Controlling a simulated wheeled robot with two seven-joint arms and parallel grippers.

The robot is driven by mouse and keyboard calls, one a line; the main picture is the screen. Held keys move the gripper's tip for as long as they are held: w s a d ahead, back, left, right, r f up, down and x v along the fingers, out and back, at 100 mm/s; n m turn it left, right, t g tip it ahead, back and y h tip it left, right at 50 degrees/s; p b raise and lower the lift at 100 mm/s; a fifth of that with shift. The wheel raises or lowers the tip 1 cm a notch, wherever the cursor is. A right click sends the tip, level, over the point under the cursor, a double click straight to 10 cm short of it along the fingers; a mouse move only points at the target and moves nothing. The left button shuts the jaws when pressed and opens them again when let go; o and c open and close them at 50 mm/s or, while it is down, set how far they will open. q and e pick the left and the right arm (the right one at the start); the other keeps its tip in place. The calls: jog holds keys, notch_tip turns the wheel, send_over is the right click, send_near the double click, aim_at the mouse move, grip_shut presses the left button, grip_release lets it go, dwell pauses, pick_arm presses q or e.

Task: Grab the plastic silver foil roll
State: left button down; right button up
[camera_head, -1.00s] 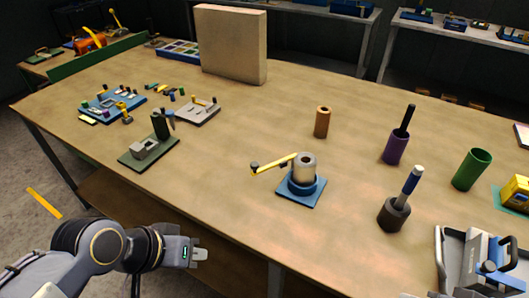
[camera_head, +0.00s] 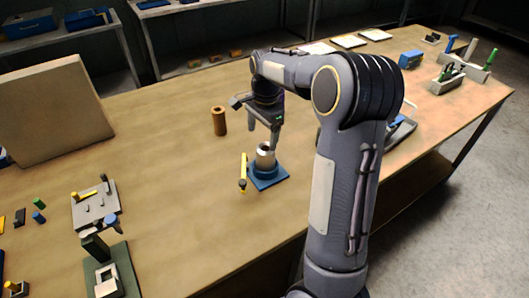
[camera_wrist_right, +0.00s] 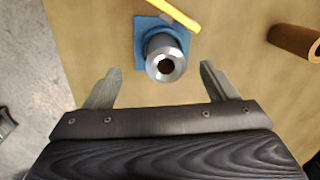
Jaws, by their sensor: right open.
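The silver foil roll (camera_head: 264,156) is a short upright cylinder with a dark central hole, standing on a blue square base (camera_head: 269,182). A yellow bar (camera_head: 243,172) lies beside it on the left. My right gripper (camera_head: 263,136) is open above the roll, with one finger to each side. In the right wrist view the roll (camera_wrist_right: 168,66) shows between and slightly beyond the open fingers (camera_wrist_right: 160,70), touching neither. The fingers are empty. My left gripper is not in view.
A brown roll (camera_head: 219,121) stands on the table behind and left of the blue base. A grey fixture plate (camera_head: 96,207) and a green-based block (camera_head: 112,270) sit at the left. A large tan panel (camera_head: 50,95) stands at the far left. Table between is clear.

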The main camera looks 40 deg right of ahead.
aim_at(266, 148)
jog(key=shift+w+d+f+m, duration=0.15)
jog(key=shift+w+m, duration=0.1)
jog(key=shift+w, duration=0.1)
jog(key=shift+w+d+f+m, duration=0.1)
jog(key=shift+w+m, duration=0.15)
jog(key=shift+w, duration=0.1)
jog(key=shift+w+d+f+g+h, duration=0.15)
jog(key=shift+w+f+g+h, duration=0.1)
jog(key=shift+g+h, duration=0.05)
jog(key=f, duration=0.2)
jog(key=d+f+p, duration=0.1)
jog(key=f, duration=0.4)
jog(key=shift+s+d+p, duration=0.15)
jog(key=shift+s+p, duration=0.2)
jog(key=shift+s, duration=0.05)
jog(key=shift+f, duration=0.35)
jog(key=shift+c, duration=0.3)
jog(key=c, duration=1.1)
jog(key=shift+r, duration=0.1)
